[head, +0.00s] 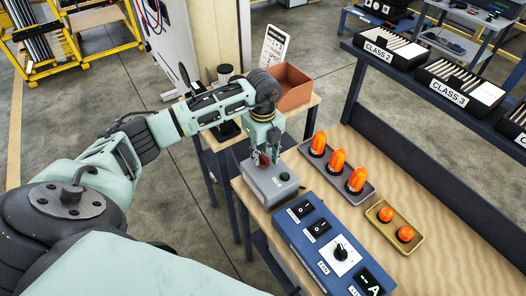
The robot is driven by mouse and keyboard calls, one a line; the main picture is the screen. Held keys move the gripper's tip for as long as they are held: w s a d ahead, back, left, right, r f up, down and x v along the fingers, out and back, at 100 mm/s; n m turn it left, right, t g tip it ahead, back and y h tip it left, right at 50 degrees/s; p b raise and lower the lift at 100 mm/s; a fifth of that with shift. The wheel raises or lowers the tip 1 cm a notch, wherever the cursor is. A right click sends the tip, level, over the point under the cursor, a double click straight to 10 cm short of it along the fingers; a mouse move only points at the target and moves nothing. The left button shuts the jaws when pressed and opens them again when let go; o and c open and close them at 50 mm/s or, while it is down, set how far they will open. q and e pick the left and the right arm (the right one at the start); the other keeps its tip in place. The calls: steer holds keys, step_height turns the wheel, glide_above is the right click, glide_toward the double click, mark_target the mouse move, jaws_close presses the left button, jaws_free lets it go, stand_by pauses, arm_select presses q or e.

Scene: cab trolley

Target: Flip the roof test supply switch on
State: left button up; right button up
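A grey box (270,190) stands at the near left corner of the wooden bench, with a small dark round part (284,177) on its top. A small red part (262,160) shows at the box's far left, partly covered by my gripper. My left gripper (265,159) points down over that end, with its fingers around or beside the red part. I cannot tell whether they touch it or how far they are closed. No readable label marks the roof test supply switch. My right gripper is not in view.
A blue panel (290,230) with black rocker switches (307,209) and a rotary knob (341,254) lies right of the box. Trays of orange beacons (337,159) stand behind it. A dark shelf with labelled boxes (457,84) rises at the back right. Bare wood (455,235) lies at right.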

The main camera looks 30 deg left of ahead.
arm_select(q)
jaws_close()
stand_by(0.3)
steer(key=m+b, duration=0.2)
steer(key=shift+w+f+m+b, duration=0.1)
steer(key=shift+f+m+b, duration=0.05)
steer(key=shift+m+b, duration=0.25)
steer(key=m+b, duration=0.3)
steer(key=m, duration=0.1)
steer(key=shift+m+b, duration=0.3)
steer(key=shift+b, duration=0.05)
steer(key=m+b, duration=0.4)
steer(key=m, duration=0.2)
steer(key=m+b, duration=0.2)
steer(key=m, duration=0.2)
steer(key=shift+b, duration=0.35)
steer(key=shift+r+m, duration=0.2)
steer(key=shift+m, duration=0.2)
